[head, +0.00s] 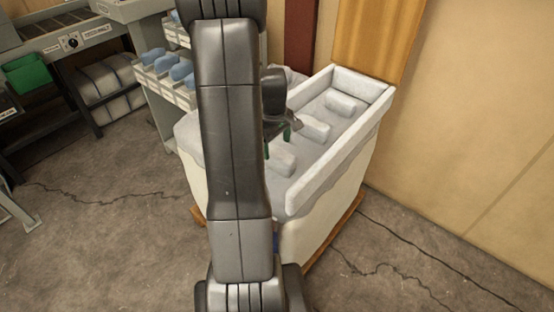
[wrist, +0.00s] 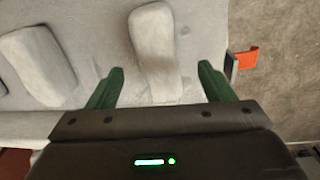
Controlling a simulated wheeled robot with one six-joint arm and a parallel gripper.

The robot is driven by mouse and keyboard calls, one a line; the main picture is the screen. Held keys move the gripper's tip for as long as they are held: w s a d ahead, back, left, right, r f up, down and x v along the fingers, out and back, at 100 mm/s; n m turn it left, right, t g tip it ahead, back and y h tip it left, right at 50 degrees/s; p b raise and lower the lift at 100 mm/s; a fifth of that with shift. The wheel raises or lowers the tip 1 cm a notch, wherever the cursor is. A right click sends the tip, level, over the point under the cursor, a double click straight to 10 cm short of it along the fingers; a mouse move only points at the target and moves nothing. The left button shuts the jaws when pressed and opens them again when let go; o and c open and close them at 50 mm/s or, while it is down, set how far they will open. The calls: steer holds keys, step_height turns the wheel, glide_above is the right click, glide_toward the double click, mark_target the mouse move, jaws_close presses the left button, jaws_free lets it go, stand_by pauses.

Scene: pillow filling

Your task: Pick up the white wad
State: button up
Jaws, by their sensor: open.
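Several white wads lie on the pale grey top of a bin (head: 331,182). The nearest wad (head: 279,161) in the head view is partly hidden by my arm; the middle wad (head: 317,130) and the far wad (head: 346,102) lie beyond it. In the wrist view one oblong wad (wrist: 155,45) lies between and ahead of my green fingertips. A second wad (wrist: 38,65) lies to its left, outside the fingers. My gripper (wrist: 161,72) is open and empty, with the fingers on either side of the near end of the wad. I cannot tell its height above the surface.
The bin has a raised rim (head: 345,145) on its right side and stands on a wooden pallet (head: 338,228) near a tan wall (head: 460,120). A rack with blue items (head: 181,71) stands left of it. Cracked floor (head: 110,205) is open at the front left.

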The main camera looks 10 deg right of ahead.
mark_target(276, 165)
steer(key=shift+w+f, duration=0.2)
steer(key=shift+f, duration=1.05)
steer(key=shift+w+f, duration=0.15)
steer(key=shift+f, duration=1.15)
steer(key=shift+w+f, duration=0.2)
steer(key=shift+f, duration=1.05)
steer(key=shift+c, duration=0.4)
steer(key=c, duration=1.1)
